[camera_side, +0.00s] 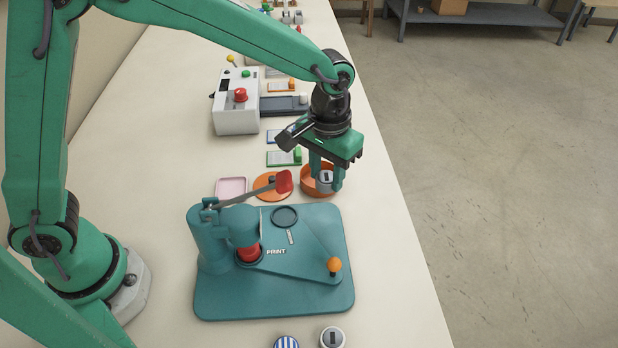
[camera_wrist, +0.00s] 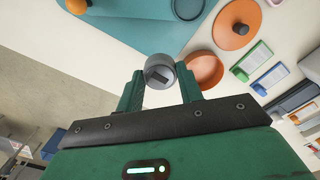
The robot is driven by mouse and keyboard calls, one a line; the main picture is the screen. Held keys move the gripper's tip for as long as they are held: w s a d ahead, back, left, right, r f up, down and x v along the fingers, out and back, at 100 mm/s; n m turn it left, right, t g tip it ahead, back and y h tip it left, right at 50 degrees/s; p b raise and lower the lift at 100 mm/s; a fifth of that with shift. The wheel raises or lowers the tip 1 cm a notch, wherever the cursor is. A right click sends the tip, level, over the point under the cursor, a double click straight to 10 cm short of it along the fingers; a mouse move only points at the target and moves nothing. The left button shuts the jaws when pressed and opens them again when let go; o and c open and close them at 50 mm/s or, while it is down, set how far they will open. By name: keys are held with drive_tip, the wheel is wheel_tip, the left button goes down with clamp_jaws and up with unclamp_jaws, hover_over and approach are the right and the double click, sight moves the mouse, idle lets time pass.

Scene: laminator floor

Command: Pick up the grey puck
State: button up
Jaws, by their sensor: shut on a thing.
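The grey puck (camera_wrist: 159,71) is a short round piece with a dark mark on its face. My gripper (camera_wrist: 158,88) is shut on it, one finger on each side, in the wrist view. In the side view my gripper (camera_side: 326,176) points down with the puck (camera_side: 325,182) between its fingers. It is at an orange round bowl (camera_side: 307,187), which the fingers and puck partly cover. In the wrist view the bowl (camera_wrist: 205,70) shows just right of the puck, and its visible inside looks empty. I cannot tell how high the puck is above the bowl.
A teal press (camera_side: 320,300) with a red-tipped lever (camera_side: 284,181) stands in front of the bowl. An orange lid (camera_side: 268,190) and a pink tray (camera_side: 231,187) lie left. A grey-white puck (camera_side: 332,337) and a blue-striped one (camera_side: 287,342) are near the bottom. The table's right edge is close.

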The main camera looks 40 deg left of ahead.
drive_tip(key=shift+s+d+r, duration=0.2)
drive_tip(key=shift+s+d, duration=0.05)
idle(0.5)
drive_tip(key=s+a+r, duration=0.5)
drive_tip(key=a+r, duration=0.1)
drive_tip(key=r, duration=0.2)
hover_over(284, 217)
wheel_tip(284, 217, down, 13)
drive_tip(key=shift+w+f, duration=0.1)
drive_tip(key=shift+f, duration=0.1)
idle(0.7)
drive_tip(key=shift+f, duration=1.9)
drive_tip(key=shift+f, duration=0.1)
